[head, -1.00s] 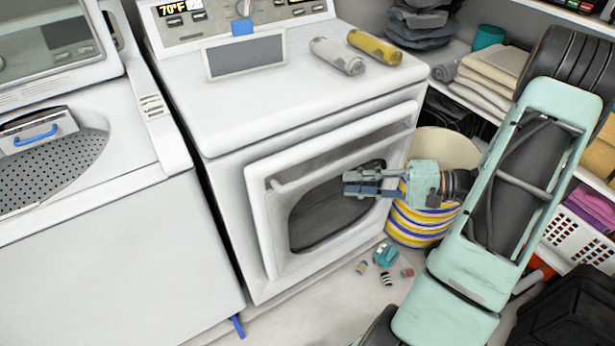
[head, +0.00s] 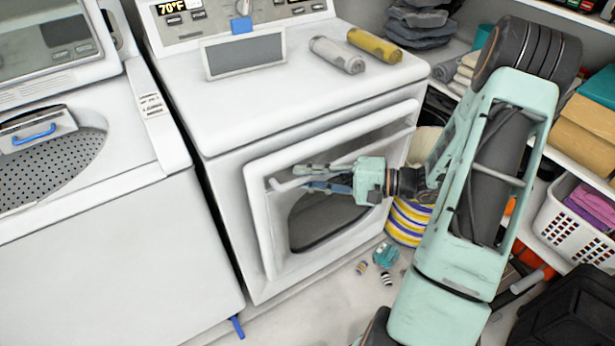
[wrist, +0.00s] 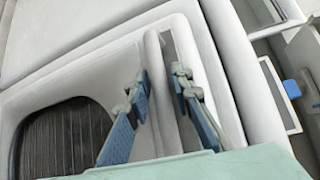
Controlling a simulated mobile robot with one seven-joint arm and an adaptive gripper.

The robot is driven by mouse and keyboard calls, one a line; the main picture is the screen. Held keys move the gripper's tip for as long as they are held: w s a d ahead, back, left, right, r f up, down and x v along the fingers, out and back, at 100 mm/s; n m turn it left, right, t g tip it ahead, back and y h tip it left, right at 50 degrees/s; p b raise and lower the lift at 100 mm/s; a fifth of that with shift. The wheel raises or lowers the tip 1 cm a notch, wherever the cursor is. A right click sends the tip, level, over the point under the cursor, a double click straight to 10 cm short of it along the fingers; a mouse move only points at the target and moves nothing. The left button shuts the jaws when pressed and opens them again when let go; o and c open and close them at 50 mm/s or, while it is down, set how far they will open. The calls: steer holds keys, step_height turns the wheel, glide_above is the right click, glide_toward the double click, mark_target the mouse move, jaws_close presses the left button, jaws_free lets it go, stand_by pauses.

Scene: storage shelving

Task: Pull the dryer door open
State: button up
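The white dryer (head: 300,95) has a front door (head: 262,225) with a dark window (head: 325,218). The door looks shut against the body. A pale handle bar (head: 283,185) runs across the upper part of the door; it also shows in the wrist view (wrist: 155,70). My gripper (head: 302,177) is in front of the door at the bar's left half, coming from the right. In the wrist view, my gripper's fingers (wrist: 158,88) are apart, one on each side of the bar. A gap shows beside the bar, and I cannot make out firm contact.
A washer (head: 90,240) with its lid raised stands at the left. A striped basket (head: 408,222) stands right of the door. Small items (head: 386,255) lie on the floor in front.

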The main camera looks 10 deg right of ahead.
jaws_close()
steer(key=shift+s+d, duration=0.15)
stand_by(0.4)
